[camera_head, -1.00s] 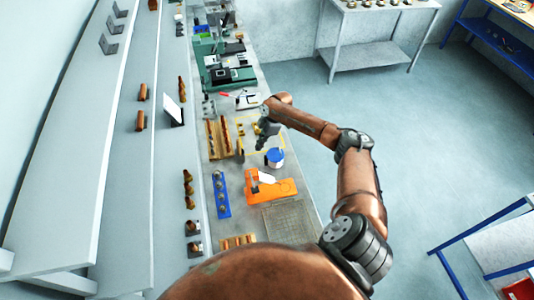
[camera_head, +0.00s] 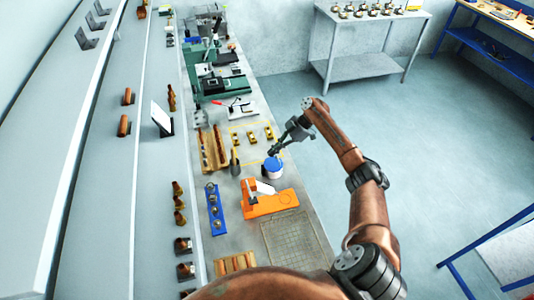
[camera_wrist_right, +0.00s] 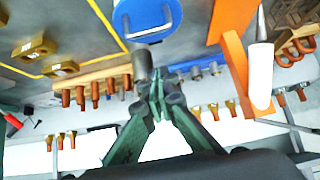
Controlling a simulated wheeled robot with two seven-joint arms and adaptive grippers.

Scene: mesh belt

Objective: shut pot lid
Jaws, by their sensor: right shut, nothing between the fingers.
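A small white pot with a blue lid (camera_head: 273,164) stands on the bench, beyond the orange fixture. My left gripper is not in view.
An orange fixture (camera_head: 270,204) stands close in front of the pot. A dark upright piece (camera_head: 235,163) is left of it. Yellow blocks (camera_head: 252,136), a wooden rack (camera_head: 208,150) and a blue tray (camera_head: 211,194) share the bench. A grid mat (camera_head: 295,240) lies nearer.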

